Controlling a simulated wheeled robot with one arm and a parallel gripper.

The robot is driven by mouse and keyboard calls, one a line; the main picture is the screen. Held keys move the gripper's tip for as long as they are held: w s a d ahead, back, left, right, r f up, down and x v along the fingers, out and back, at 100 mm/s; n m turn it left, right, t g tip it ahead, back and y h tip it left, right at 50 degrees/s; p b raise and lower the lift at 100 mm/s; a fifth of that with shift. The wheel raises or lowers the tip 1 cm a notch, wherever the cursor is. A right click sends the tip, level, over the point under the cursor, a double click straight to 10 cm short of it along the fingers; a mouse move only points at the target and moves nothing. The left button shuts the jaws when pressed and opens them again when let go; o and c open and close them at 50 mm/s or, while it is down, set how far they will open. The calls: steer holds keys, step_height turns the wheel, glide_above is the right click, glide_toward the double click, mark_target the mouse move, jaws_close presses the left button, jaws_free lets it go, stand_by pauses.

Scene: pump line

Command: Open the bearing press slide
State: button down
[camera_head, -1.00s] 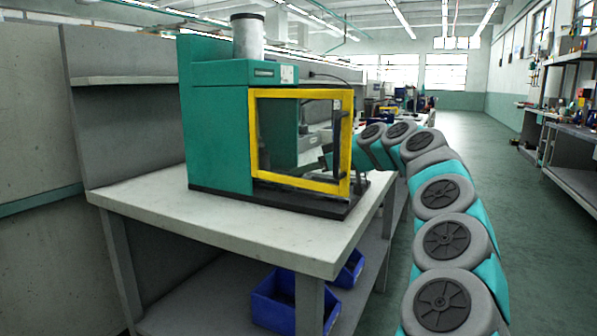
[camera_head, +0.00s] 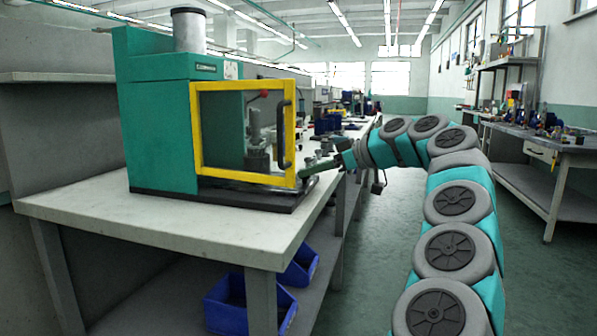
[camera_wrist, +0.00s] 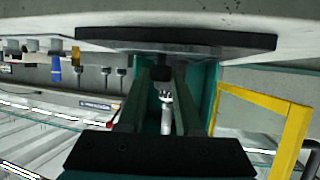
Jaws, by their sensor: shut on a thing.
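The bearing press (camera_head: 160,130) is a green machine on a pale bench, with a yellow-framed clear guard (camera_head: 198,130) carrying a dark vertical handle (camera_head: 282,135). Through the guard a metal fixture and a red knob show. My gripper (camera_head: 304,172) is at the lower right of the press, just past the guard's edge, low over the dark base plate (camera_head: 225,197). In the upside-down wrist view my gripper (camera_wrist: 163,74) is shut on a small dark block (camera_wrist: 165,72), seemingly the slide's handle, beside the base plate. The slide itself is mostly hidden.
The bench top (camera_head: 130,215) is clear in front of the press. Blue bins (camera_head: 240,305) sit on the shelf below. Another workbench (camera_head: 540,145) stands at the right, with open floor between.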

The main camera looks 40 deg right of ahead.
steer(key=shift+s+d+r, duration=0.1)
steer(key=shift+s+d, duration=0.3)
steer(key=shift+s, duration=0.05)
steer(key=c, duration=0.6)
jaws_free()
steer(key=v, duration=0.7)
steer(key=shift+s+d+r+p, duration=0.1)
steer(key=shift+s+d+p, duration=0.05)
steer(key=shift+s+p, duration=0.25)
